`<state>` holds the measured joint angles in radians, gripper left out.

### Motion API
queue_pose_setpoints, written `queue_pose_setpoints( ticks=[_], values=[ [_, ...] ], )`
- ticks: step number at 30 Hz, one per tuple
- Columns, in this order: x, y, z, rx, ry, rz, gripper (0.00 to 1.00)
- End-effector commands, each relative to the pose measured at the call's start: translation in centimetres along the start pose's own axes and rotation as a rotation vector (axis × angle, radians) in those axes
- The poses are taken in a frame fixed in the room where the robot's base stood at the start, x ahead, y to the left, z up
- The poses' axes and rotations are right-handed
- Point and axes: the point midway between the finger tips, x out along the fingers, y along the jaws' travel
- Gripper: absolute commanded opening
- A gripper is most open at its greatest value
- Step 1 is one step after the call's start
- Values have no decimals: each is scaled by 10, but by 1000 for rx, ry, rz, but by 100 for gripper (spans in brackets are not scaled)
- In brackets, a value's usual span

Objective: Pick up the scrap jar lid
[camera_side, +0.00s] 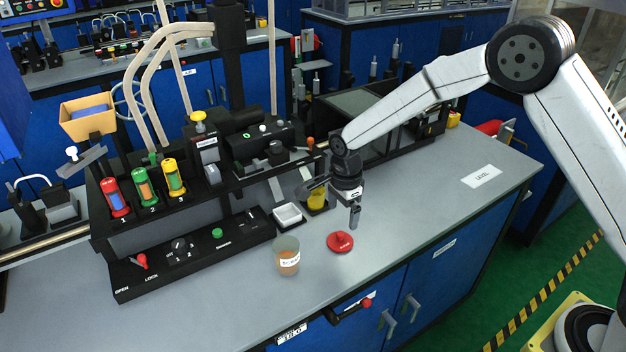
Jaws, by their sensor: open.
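The red scrap jar lid (340,242) lies flat on the grey bench, with a small knob on top and a dark label. The clear scrap jar (287,257) stands upright and uncovered just left of the lid, with a white label and orange-brown contents. My gripper (333,204) is open and empty above and behind the lid in the picture. One finger points down over the bench near the lid and the other reaches left. The gripper appears apart from the lid.
A black control panel (195,257) with a red lever is to the left. The bench (430,220) is clear to the right, apart from a white label plate (481,176).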

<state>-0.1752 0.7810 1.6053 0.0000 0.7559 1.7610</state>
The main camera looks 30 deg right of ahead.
Motion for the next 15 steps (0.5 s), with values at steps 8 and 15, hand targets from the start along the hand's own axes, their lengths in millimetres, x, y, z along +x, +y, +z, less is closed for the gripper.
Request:
queue_pose_setpoints(
  ticks=[8, 15],
  values=[
    [14, 1, 0, -2, 0, 2, 100],
    [26, 0, 0, -3, 0, 0, 100]
  ],
)
